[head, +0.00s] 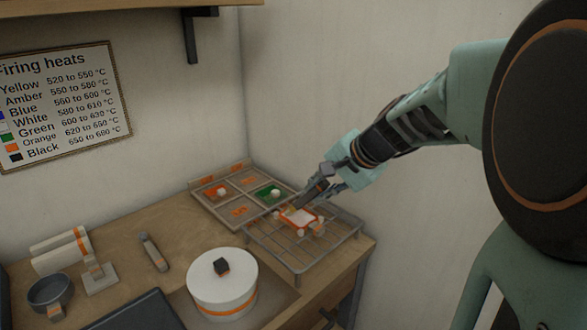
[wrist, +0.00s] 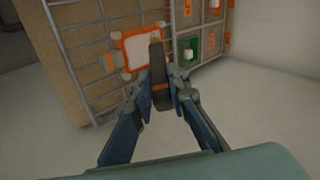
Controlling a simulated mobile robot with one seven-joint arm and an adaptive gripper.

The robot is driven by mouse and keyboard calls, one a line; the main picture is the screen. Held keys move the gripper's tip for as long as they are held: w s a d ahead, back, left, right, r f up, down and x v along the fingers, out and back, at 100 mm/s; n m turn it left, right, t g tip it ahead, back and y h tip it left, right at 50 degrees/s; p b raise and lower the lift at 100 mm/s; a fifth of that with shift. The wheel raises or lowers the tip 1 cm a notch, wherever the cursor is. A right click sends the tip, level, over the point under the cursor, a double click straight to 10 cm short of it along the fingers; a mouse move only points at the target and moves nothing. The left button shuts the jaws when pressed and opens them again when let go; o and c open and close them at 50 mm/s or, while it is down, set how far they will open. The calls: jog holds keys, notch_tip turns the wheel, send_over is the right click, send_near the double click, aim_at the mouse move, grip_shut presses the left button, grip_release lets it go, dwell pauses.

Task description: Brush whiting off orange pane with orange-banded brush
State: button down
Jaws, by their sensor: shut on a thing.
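The orange pane (head: 298,217) lies on a wire rack (head: 345,237) at the bench's right end. Its middle is white and its border orange; it also shows in the wrist view (wrist: 138,50), with small pale blocks at its corners. My gripper (head: 322,184) is above the pane's far side, shut on a dark-handled brush (head: 311,195). In the wrist view, my gripper (wrist: 160,92) pinches the brush (wrist: 157,66), and an orange band shows between the fingers. The brush's tip overlaps the pane's right part there; I cannot tell whether it touches.
A divided tray (head: 205,208) behind the rack holds orange and green pieces with white knobs. A white lidded pot (head: 222,290) with an orange band stands in front left of the rack. White rolls (head: 62,252), a small grey pan (head: 50,291) and a grey tool (head: 153,253) lie further left.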

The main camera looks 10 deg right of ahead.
jog(key=shift+w+a, duration=0.6)
jog(key=shift+w, duration=0.2)
jog(key=shift+s+d+r+b, duration=0.75)
jog(key=shift+s+d, duration=1.2)
jog(key=shift+s, duration=0.75)
jog(key=w+a+p, duration=0.1)
jog(key=w, duration=0.6)
jog(key=shift+a+f, duration=0.15)
jog(key=shift+a, duration=0.15)
jog(key=shift+s, duration=0.1)
jog(key=shift+f+b, duration=0.3)
jog(key=shift+b, duration=0.05)
jog(key=shift+f+b, duration=0.3)
jog(key=shift+s+d, duration=0.1)
